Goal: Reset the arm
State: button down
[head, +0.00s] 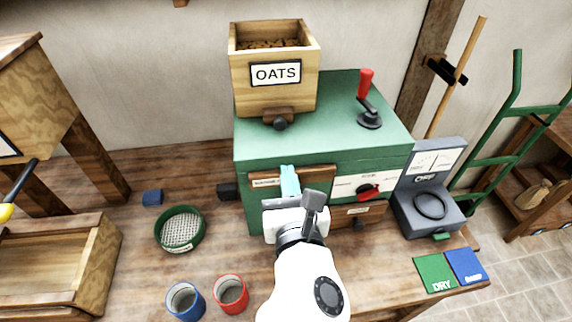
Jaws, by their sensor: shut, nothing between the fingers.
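My white arm reaches up from the bottom middle in the head view. My gripper (290,182) is at its far end, with light-blue fingers that are shut and empty. The fingers show in front of the front face of the green mill box (250,162), over its upper wooden panel. I cannot tell whether they touch it. The gripper and arm hide part of the panel and of the bench below.
An oats hopper (240,85) and a red-handled crank (367,95) sit on the mill. A sieve (181,229), blue cup (186,302) and red cup (231,294) stand left of my arm. A grey meter (427,190) and green and blue cards (435,272) are right.

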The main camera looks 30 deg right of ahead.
jog(key=shift+s+a, duration=0.1)
jog(key=shift+s, duration=0.3)
jog(key=s+d+f+m+g, duration=0.5)
jog(key=d+f+m, duration=0.1)
jog(key=f+m, duration=0.3)
jog(key=s+d+f+m+g, duration=0.4)
jog(key=d+f+m, duration=0.2)
jog(key=f+m, duration=0.3)
jog(key=s+a+f+m+g+y, duration=0.1)
jog(key=s+f+m+g+y, duration=0.4)
jog(key=s+m, duration=0.9)
notch_tip(320, 180, down, 3)
jog(key=shift+f+m+g+y, duration=0.15)
jog(key=shift+m+g+y, duration=0.3)
jog(key=shift+g, duration=0.25)
jog(key=shift+a, duration=0.1)
